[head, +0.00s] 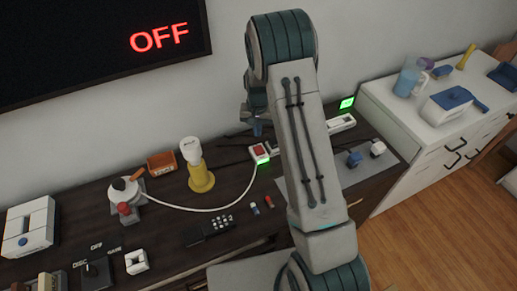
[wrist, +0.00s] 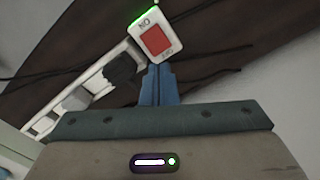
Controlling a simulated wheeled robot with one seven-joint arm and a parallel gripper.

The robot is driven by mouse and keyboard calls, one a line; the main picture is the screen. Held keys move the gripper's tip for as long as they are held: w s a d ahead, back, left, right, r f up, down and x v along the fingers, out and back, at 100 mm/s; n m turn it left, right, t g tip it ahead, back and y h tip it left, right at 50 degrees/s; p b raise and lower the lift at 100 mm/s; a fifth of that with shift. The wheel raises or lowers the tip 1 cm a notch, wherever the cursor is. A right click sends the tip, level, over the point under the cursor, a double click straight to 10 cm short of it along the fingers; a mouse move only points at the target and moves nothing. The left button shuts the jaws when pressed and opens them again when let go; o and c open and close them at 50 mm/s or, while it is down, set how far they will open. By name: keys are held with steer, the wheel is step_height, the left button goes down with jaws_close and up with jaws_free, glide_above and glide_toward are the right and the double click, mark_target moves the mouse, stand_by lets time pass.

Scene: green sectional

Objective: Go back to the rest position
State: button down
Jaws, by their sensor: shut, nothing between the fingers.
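My gripper (wrist: 157,72) shows in the wrist view as two blue fingers pressed together, with nothing between them. Its tips point toward a white switch box (wrist: 154,38) with a red rocker, and they overlap its lower edge in the picture. I cannot tell whether they touch it. In the head view my gripper (head: 257,128) is partly hidden by my arm. It is just above the switch box (head: 259,151) on the dark cabinet. My arm stretches forward over the cabinet.
A screen (head: 90,45) reading OFF hangs behind. A white drawer unit (head: 400,115) stands right; wooden floor (head: 430,235) is clear.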

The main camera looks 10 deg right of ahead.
steer(key=s+r+n+t, duration=0.1)
steer(key=s+r, duration=0.5)
steer(key=r, duration=0.3)
steer(key=s+r+n+t, duration=0.1)
steer(key=s+r, duration=0.5)
steer(key=r, duration=0.4)
steer(key=s+r+n, duration=0.1)
steer(key=s+r, duration=0.2)
steer(key=s, duration=0.6)
steer(key=s+r+t, duration=0.1)
steer(key=s+r, duration=0.1)
steer(key=s, duration=0.7)
steer(key=shift+r+n, duration=0.4)
steer(key=shift+a, duration=0.1)
steer(key=w+f+n+b, duration=0.1)
steer(key=w+f+b, duration=0.3)
steer(key=w+f, duration=0.5)
steer(key=w+f+n+t+b, duration=0.1)
steer(key=w+f+b, duration=0.4)
steer(key=w+f, duration=0.4)
steer(key=w+d, duration=0.1)
steer(key=w, duration=0.6)
steer(key=shift+y, duration=0.4)
